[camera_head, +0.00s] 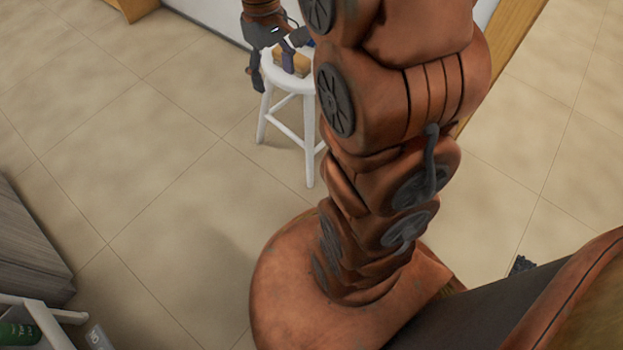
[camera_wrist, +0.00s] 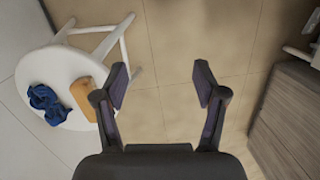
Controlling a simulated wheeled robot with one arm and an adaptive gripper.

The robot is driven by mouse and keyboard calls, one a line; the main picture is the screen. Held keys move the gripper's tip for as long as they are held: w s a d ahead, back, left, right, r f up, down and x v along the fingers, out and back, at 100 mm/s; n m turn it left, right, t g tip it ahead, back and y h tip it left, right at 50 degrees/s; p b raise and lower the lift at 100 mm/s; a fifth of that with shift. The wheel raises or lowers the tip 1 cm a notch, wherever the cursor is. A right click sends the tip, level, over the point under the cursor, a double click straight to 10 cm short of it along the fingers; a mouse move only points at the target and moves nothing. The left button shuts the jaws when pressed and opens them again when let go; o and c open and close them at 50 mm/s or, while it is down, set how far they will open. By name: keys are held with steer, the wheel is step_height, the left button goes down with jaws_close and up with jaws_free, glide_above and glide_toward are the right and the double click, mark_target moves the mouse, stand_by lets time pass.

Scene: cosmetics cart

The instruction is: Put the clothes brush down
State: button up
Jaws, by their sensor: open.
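The clothes brush, a light wooden block (camera_wrist: 86,98), lies on the round white seat of a stool (camera_wrist: 40,68), near the seat's edge on the side of my gripper. In the head view the brush (camera_head: 302,64) shows partly behind the gripper, on the stool (camera_head: 309,130). My gripper (camera_wrist: 161,82) is open and empty, its fingers wide apart with floor showing between them. In the wrist view the brush is left of the left finger, partly overlapped by it. In the head view the gripper (camera_head: 272,76) is at the stool's left edge.
A crumpled dark blue item (camera_wrist: 46,104) lies on the seat beside the brush. A grey wooden cabinet (camera_head: 30,245) and a white rack (camera_head: 45,320) with a green bottle (camera_head: 18,334) stand at lower left. Open tiled floor (camera_head: 150,150) lies between.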

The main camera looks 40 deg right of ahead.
steer(key=s+a+f+g, duration=0.1)
steer(key=s+a, duration=0.3)
steer(key=s, duration=0.8)
steer(key=s+a+f+m+g, duration=0.1)
steer(key=s+a, duration=0.4)
steer(key=s, duration=0.6)
steer(key=shift+s+f, duration=0.25)
steer(key=shift+s, duration=0.15)
steer(key=shift+a, duration=0.1)
step_height(320, 180, up, 39)
steer(key=w+t+p, duration=0.1)
steer(key=t+p, duration=0.1)
steer(key=p, duration=3.5)
steer(key=shift+w+d+f+m+h, duration=0.2)
steer(key=shift+w+d+m+h, duration=0.1)
steer(key=shift+m, duration=0.1)
